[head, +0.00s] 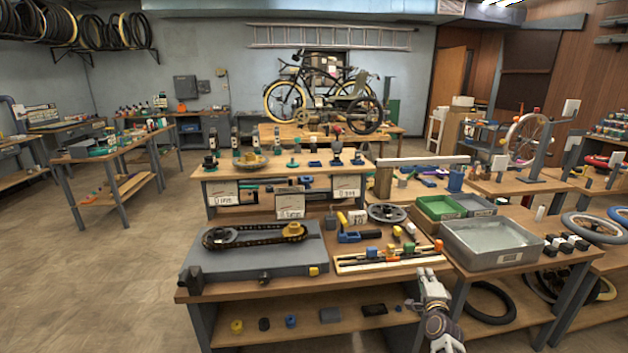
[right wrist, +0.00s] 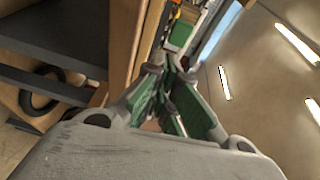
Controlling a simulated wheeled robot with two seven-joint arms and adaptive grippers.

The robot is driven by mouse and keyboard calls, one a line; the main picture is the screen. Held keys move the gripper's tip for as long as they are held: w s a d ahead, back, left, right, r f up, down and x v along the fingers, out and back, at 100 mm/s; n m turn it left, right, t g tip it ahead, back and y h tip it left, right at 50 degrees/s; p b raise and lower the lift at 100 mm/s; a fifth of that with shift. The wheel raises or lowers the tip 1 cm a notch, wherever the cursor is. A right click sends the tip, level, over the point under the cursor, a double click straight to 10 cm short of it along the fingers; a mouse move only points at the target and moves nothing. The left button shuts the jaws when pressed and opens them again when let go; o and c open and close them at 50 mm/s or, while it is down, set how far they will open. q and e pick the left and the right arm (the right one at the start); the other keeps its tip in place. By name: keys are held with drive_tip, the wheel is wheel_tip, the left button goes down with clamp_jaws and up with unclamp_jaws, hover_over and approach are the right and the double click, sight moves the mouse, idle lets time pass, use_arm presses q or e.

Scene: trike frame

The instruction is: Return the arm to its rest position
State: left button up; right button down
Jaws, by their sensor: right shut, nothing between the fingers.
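My right gripper (head: 428,280) is at the front right edge of the workbench in the head view, pointing up, shut and empty. Its green-padded fingers (right wrist: 172,95) show together in the right wrist view. It is beside the wooden benchtop (head: 345,278), apart from the objects on it. My left gripper is in neither view.
A grey board with a chain and sprockets (head: 255,248) lies on the bench. A tool tray (head: 390,258) lies right of it, near my right gripper. A grey metal bin (head: 490,243) stands further right. A lower shelf (head: 345,325) holds small parts. Floor at left is clear.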

drive_tip(key=s+a+f+n+g+y+p, duration=0.1)
drive_tip(key=s+a+f+n+g, duration=0.25)
drive_tip(key=s+f, duration=0.65)
drive_tip(key=s+a+f+n+g+y, duration=0.1)
drive_tip(key=s+a+f+n+g, duration=0.25)
drive_tip(key=f, duration=1.15)
drive_tip(key=s+a+f+n+g+y+p, duration=0.1)
drive_tip(key=s+a+f+n+y, duration=0.15)
drive_tip(key=s+f+n, duration=0.7)
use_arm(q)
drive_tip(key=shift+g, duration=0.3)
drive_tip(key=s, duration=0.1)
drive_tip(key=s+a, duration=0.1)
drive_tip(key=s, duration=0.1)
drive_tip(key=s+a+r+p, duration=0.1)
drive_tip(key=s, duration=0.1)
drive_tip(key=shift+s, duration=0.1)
use_arm(e)
drive_tip(key=s+f+n+g, duration=0.2)
drive_tip(key=s+f, duration=0.5)
drive_tip(key=s, duration=0.6)
drive_tip(key=s+f+n+g+h, duration=0.1)
drive_tip(key=s+f+n+g, duration=0.1)
drive_tip(key=s+f, duration=0.5)
drive_tip(key=s+f+n+g, duration=0.2)
drive_tip(key=s+f, duration=0.5)
drive_tip(key=s, duration=1.3)
drive_tip(key=shift+d+f+g, duration=0.25)
drive_tip(key=shift+d+g, duration=0.2)
drive_tip(key=shift+g, duration=0.45)
